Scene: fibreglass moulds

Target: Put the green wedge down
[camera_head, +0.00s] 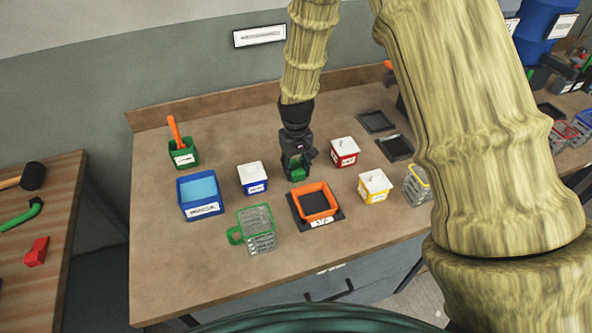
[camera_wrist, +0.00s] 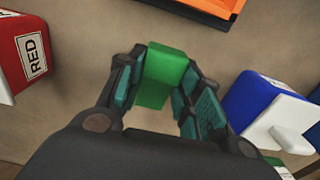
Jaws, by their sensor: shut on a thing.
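The green wedge (camera_wrist: 162,76) sits between the two fingers of my gripper (camera_wrist: 160,90) in the wrist view. The fingers are shut on it from both sides. In the head view the green wedge (camera_head: 298,173) shows at the lower end of my gripper (camera_head: 296,168), over the wooden bench (camera_head: 215,265). My gripper is behind the orange-rimmed tray and between the blue-and-white and red-and-white boxes. I cannot tell whether the wedge touches the bench top.
Near my gripper stand a blue-and-white box (camera_head: 252,179), a red-and-white box (camera_head: 344,152) and an orange-rimmed tray (camera_head: 315,201). A yellow-and-white box (camera_head: 374,185), a green-handled mesh basket (camera_head: 258,235) and a blue bin (camera_head: 200,196) stand farther out. The front left bench top is clear.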

